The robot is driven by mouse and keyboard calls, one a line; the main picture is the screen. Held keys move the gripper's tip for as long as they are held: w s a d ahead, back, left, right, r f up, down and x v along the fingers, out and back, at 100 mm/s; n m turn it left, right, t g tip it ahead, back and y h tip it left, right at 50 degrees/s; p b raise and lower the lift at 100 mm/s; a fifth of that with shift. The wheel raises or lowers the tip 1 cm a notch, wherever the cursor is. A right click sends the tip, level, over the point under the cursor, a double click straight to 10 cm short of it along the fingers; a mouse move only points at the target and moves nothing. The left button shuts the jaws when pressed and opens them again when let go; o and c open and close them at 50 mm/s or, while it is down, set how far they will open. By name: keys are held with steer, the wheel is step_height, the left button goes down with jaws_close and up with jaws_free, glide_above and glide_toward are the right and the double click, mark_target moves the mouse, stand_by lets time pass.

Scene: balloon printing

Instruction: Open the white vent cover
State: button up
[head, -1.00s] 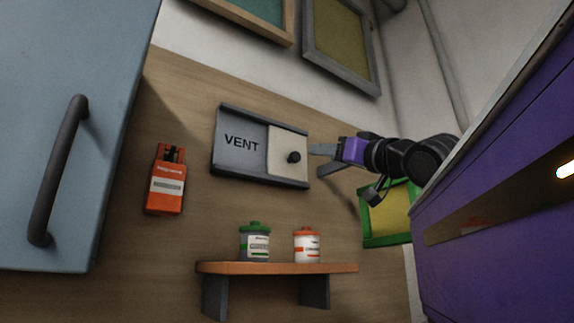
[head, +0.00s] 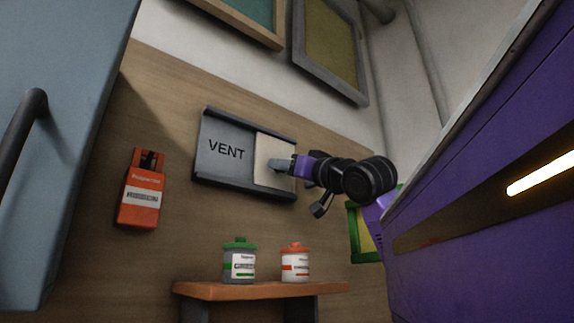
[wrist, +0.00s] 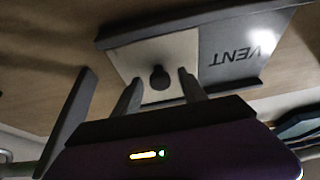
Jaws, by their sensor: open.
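The white vent cover (head: 267,152) sits at the right end of a grey vent frame (head: 226,151) marked "VENT" on the wooden wall panel. In the wrist view the cover (wrist: 174,58) appears upside down, with its dark round knob (wrist: 159,77) near the middle. My gripper (head: 284,165) is in front of the cover in the head view and hides the knob there. In the wrist view my gripper (wrist: 160,84) is open, with one finger on each side of the knob. I cannot tell whether the fingers touch it.
An orange device (head: 140,190) hangs on the wall left of the vent. A green-lidded jar (head: 239,262) and an orange-lidded jar (head: 295,264) stand on a shelf (head: 215,291) below. A blue cabinet door (head: 75,130) is at the left and a purple surface (head: 480,200) at the right.

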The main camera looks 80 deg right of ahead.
jaws_close()
stand_by(1.5)
